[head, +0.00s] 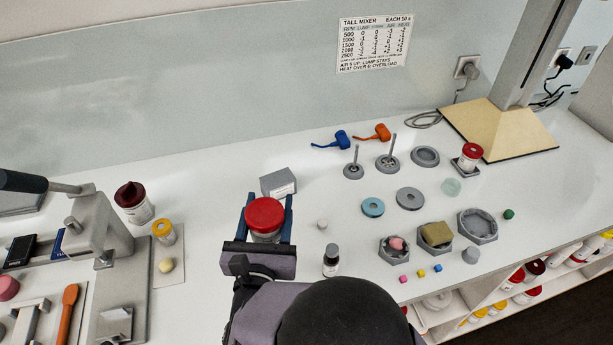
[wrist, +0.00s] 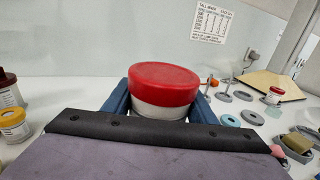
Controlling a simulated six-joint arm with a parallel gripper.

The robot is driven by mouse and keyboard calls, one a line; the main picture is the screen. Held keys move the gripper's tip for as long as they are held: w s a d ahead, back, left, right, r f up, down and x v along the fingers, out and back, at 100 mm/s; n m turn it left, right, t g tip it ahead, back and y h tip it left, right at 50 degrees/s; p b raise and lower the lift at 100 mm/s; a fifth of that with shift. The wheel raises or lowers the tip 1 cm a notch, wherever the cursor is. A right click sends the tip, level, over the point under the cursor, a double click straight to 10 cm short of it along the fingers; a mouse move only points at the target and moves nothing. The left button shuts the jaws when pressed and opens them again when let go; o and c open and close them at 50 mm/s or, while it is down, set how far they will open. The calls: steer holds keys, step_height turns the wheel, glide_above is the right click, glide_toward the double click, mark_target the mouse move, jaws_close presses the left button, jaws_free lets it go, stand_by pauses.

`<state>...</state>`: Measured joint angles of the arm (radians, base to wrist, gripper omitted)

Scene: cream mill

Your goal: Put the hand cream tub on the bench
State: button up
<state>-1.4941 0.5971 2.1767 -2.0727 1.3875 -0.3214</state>
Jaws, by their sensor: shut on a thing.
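The hand cream tub (head: 265,216) has a red lid and a pale body. It sits upright between the two blue fingers of my gripper (head: 266,218) in the head view, and the gripper is shut on it. In the wrist view the tub (wrist: 164,88) fills the space between the fingers (wrist: 160,105), its lower part hidden by the gripper's dark edge. The white bench (head: 210,270) lies below and around it. I cannot tell whether the tub touches the bench.
A grey box (head: 279,183) stands just behind the tub. A small dark-capped bottle (head: 331,260) is to the right, with several grey mixer parts beyond. A grey machine (head: 100,235), a maroon-capped bottle (head: 133,203) and a yellow-lidded jar (head: 164,233) stand left.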

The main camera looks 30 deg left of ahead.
mark_target(267, 198)
steer(key=b, duration=0.2)
steer(key=shift+w+d+f+b, duration=0.1)
steer(key=shift+w+f+b, duration=0.2)
steer(key=shift+w+f, duration=0.1)
steer(key=shift+w+d+r+b, duration=0.15)
steer(key=shift+w+r+b, duration=0.1)
steer(key=shift+b, duration=0.65)
steer(key=r+b, duration=0.1)
steer(key=b, duration=0.1)
steer(key=a+r+y+b, duration=0.1)
steer(key=r, duration=0.1)
steer(key=shift+a+r+n+g+b, duration=0.15)
steer(key=shift+n+g+b, duration=0.15)
steer(key=shift+n+b, duration=0.1)
steer(key=shift+n+g+y, duration=0.3)
steer(key=shift+n+y, duration=0.1)
steer(key=shift+y, duration=0.2)
steer(key=shift+s+a+f+p, duration=0.15)
steer(key=shift+a+f, duration=0.15)
steer(key=shift+f, duration=1.7)
steer(key=shift+s+a+f+p, duration=0.1)
steer(key=shift+s+a+f, duration=0.2)
steer(key=shift+f, duration=1.75)
steer(key=shift+s+a+f+p, duration=0.15)
steer(key=shift+a+f, duration=0.2)
steer(key=shift+f, duration=1.65)
steer(key=shift+w, duration=0.1)
